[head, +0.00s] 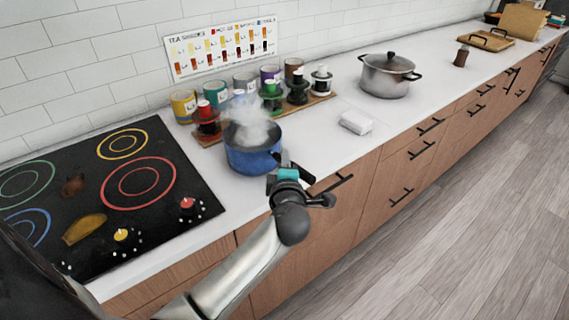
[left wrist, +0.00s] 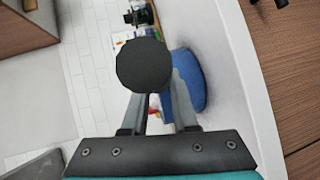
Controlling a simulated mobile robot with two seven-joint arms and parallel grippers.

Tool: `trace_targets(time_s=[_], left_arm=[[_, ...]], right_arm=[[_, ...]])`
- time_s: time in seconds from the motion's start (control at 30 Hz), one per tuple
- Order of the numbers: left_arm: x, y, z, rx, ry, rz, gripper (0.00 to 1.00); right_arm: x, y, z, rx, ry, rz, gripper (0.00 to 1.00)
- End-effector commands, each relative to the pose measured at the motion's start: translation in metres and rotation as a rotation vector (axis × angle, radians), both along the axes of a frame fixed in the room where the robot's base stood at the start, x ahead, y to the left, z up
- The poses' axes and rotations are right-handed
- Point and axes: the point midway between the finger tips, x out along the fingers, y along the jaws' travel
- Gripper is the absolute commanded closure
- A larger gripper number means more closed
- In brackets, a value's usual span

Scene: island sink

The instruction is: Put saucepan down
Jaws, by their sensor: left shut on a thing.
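The blue saucepan (head: 252,155) is upright at the counter, right of the cooktop, with steam rising from it. I cannot tell whether its base touches the counter. My left gripper (head: 287,170) is at the saucepan's near right side, shut on its handle. In the left wrist view, the round dark end of the handle (left wrist: 145,66) shows between the fingers of the left gripper (left wrist: 152,100), with the blue saucepan wall (left wrist: 188,82) behind. My right gripper is not in view.
The black cooktop (head: 75,200) lies to the left. Behind the saucepan, a wooden board holds several tea tins and small pots (head: 272,95). A white folded cloth (head: 356,122) lies to the right, and a steel pot (head: 388,76) stands farther along. Counter between them is clear.

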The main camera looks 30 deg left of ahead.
Motion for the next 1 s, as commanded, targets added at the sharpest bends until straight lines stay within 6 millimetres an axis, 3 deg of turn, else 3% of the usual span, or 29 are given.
trace_targets(time_s=[0.2, 0.23, 0.5, 0.8, 1.0], left_arm=[[0.001, 0.001, 0.002, 0.007, -0.006, 0.0, 1.0], [0.0, 0.0, -0.001, 0.001, -0.001, 0.0, 0.72], [0.0, 0.0, -0.001, 0.001, -0.001, 0.001, 0.43], [0.0, 0.0, 0.002, 0.0, -0.002, 0.001, 0.43], [-0.023, -0.015, 0.008, -0.002, 0.001, -0.001, 0.43]], right_arm=[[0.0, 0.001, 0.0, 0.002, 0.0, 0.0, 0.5], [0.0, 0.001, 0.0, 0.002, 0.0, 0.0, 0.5], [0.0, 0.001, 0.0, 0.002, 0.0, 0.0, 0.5], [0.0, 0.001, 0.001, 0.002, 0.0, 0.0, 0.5], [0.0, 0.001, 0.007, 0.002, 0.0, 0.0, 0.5]])
